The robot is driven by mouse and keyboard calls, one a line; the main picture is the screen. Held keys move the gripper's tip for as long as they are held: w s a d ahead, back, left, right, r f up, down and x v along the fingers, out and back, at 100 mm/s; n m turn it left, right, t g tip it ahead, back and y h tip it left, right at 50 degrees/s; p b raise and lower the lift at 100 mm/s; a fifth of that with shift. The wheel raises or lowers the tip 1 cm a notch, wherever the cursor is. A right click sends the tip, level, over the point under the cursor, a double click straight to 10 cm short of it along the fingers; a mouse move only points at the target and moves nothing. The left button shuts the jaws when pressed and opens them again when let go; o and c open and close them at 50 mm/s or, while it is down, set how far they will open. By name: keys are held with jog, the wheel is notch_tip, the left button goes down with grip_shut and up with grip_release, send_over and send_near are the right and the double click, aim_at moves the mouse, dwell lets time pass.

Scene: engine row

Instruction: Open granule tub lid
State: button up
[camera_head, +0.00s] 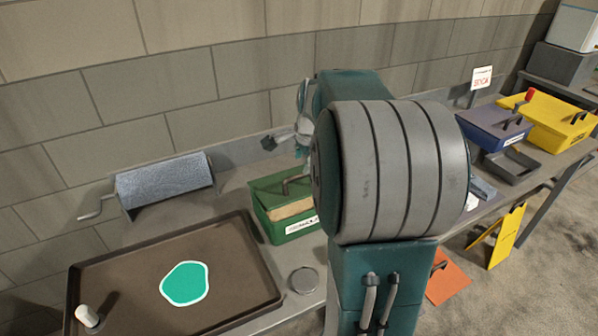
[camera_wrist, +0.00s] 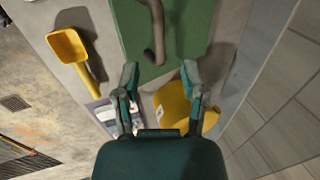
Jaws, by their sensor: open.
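A green lid (camera_wrist: 185,25) with a dark bar handle (camera_wrist: 154,35) fills the top middle of the wrist view. My gripper (camera_wrist: 160,84) is open and empty, its fingers spread at the near end of the lid, with the handle beyond them. In the head view a green tub (camera_head: 270,224) with a dark handle (camera_head: 296,181), a tan band on top and a white label stands left of my arm. I cannot tell whether it is the same tub. My arm hides the middle of the bench, and the gripper's fingertips are not clear there.
A yellow scoop (camera_wrist: 68,46) lies left of the lid; a yellow object (camera_wrist: 172,106) is partly behind my right finger. A brown tray (camera_head: 240,275) and grey roll (camera_head: 165,184) are on the left. Blue (camera_head: 490,122) and yellow (camera_head: 545,119) tubs stand right.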

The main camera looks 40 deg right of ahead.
aim_at(300, 175)
jog(key=x, duration=0.5)
jog(key=shift+d+f, duration=0.1)
jog(key=shift+d, duration=0.05)
jog(key=shift+c, duration=0.3)
grip_shut()
